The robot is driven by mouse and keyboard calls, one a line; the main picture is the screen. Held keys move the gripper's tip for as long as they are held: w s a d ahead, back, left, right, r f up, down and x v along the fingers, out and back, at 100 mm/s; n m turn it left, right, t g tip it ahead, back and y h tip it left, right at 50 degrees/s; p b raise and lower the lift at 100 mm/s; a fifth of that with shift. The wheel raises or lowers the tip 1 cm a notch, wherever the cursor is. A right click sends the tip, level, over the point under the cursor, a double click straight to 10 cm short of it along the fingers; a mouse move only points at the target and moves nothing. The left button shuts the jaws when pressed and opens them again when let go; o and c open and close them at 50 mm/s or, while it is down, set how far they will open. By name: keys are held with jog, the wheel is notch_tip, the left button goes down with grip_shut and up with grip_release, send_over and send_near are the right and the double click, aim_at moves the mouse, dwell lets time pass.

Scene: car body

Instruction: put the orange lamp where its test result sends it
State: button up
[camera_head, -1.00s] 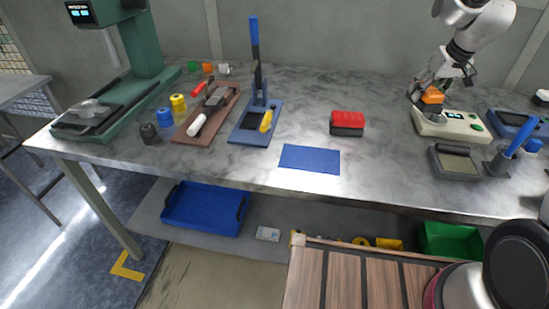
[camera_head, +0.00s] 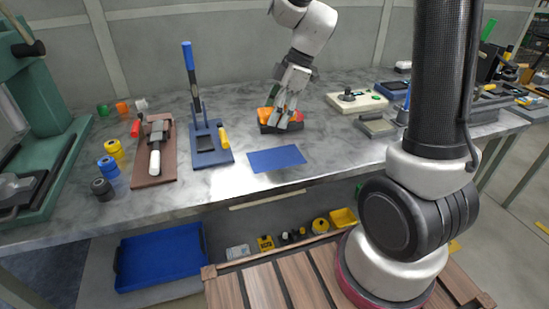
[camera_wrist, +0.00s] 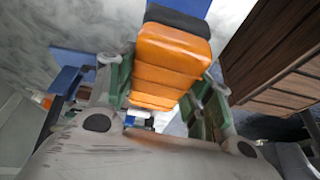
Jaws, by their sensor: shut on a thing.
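The orange lamp (camera_wrist: 170,55) is between the fingers of my gripper in the wrist view, with a black part at its far end. In the head view my gripper (camera_head: 284,112) is shut on the orange lamp (camera_head: 267,113), at the red-topped dark block behind the blue mat. The gripper and lamp largely cover that block (camera_head: 297,125); I cannot tell whether they touch it. The cream tester (camera_head: 356,101), with a dark knob and a green button, stands to the right with no lamp on it.
A blue mat (camera_head: 277,159) lies bare at the table's front. A blue lever press (camera_head: 208,142) and a brown board with a clamp (camera_head: 155,150) stand left. A grey pad (camera_head: 377,124) lies right. A blue tray (camera_head: 160,256) and a yellow bin (camera_head: 343,217) are below the table.

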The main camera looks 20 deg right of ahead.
aim_at(276, 131)
jog(key=shift+n, duration=0.5)
jog(key=f, duration=0.3)
jog(key=s+f, duration=0.1)
jog(key=f, duration=0.1)
jog(key=shift+a+f, duration=0.2)
jog(key=shift+a, duration=0.05)
jog(key=shift+f, duration=2.2)
jog(key=o, duration=1.3)
jog(key=shift+f, duration=0.1)
jog(key=shift+o, duration=0.2)
